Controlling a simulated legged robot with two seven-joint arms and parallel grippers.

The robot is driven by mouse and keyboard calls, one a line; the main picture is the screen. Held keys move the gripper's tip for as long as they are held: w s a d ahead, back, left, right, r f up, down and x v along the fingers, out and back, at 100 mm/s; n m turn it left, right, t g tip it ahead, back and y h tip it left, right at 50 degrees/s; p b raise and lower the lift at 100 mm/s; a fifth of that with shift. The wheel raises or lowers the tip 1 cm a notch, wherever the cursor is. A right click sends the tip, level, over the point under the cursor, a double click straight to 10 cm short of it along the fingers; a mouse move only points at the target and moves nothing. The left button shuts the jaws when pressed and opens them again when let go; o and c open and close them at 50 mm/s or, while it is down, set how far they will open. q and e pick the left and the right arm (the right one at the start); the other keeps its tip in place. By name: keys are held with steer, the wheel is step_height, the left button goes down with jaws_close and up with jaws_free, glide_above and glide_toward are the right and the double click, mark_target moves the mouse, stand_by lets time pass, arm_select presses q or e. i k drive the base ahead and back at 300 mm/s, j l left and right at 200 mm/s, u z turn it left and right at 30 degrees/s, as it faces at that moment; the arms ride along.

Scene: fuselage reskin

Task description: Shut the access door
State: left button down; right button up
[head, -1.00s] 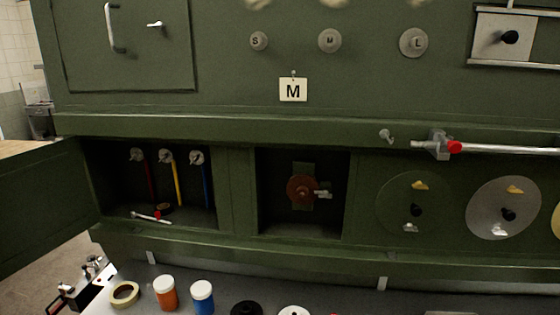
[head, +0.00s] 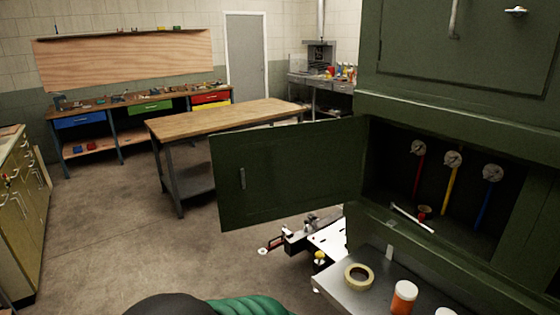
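The access door (head: 290,175) is a flat dark green panel with a small upright bar handle (head: 243,179) near its free edge. It stands wide open, swung out to the left from the left edge of its compartment (head: 455,200). Inside the compartment are three round fittings with a red, a yellow and a blue line below them. A light rod with a red end (head: 412,218) lies at the compartment's front lip. A dark rounded shape and a ribbed green sleeve at the bottom edge seem to be my own parts.
A grey shelf (head: 385,290) below the compartment holds a tape roll (head: 358,277) and an orange jar (head: 403,297). A small white-topped stand with fittings (head: 325,240) is below the door. A wooden-topped table (head: 230,117) stands behind. Floor to the left is clear.

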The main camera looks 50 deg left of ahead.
mark_target(290, 170)
steer(key=j+z, duration=0.1)
steer(key=j, duration=0.55)
steer(key=k+j+z, duration=0.1)
steer(key=j, duration=0.6)
steer(key=j+z, duration=0.1)
steer(key=j, duration=0.55)
steer(key=k+j+z, duration=0.1)
steer(key=j, duration=0.55)
steer(key=j+z, duration=0.2)
steer(key=j, duration=0.25)
steer(key=k+j+z, duration=0.2)
steer(key=j, duration=0.25)
steer(key=j+z, duration=0.2)
steer(key=j, duration=0.25)
steer(key=k+j+z, duration=0.2)
steer(key=j, duration=0.25)
